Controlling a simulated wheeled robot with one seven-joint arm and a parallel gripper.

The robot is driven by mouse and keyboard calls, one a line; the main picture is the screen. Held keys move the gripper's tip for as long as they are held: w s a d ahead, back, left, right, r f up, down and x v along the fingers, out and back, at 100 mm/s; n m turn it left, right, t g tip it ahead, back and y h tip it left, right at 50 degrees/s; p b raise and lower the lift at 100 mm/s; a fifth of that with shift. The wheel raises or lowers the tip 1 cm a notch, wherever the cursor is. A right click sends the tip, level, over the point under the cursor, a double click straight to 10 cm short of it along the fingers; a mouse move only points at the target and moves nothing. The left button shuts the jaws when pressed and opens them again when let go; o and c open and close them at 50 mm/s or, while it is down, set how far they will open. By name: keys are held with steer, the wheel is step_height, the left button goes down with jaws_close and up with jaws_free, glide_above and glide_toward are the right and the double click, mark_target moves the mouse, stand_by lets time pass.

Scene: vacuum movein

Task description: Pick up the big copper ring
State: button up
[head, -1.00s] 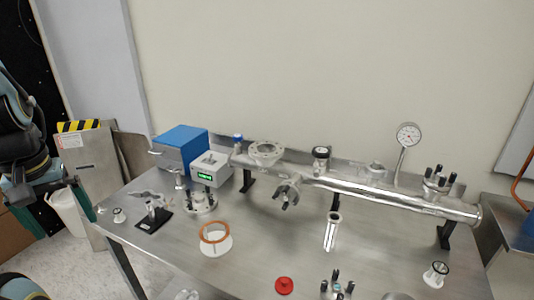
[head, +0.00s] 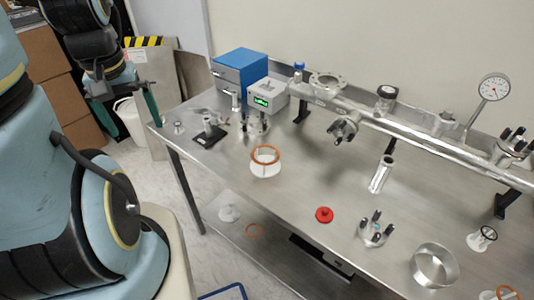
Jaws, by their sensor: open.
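My gripper (head: 136,128) is at the upper left, beyond the table's left end. Its two teal fingers are wide apart with nothing between them. It is well to the left of the ring and apart from it.
A blue box (head: 240,75) and grey display unit (head: 267,97) stand at the back left. A long steel tube (head: 420,135) runs along the back. A red cap (head: 324,214) and studded flange (head: 373,232) lie right of the ring. Table is clear around the ring's front.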

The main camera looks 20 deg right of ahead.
stand_by(0.3)
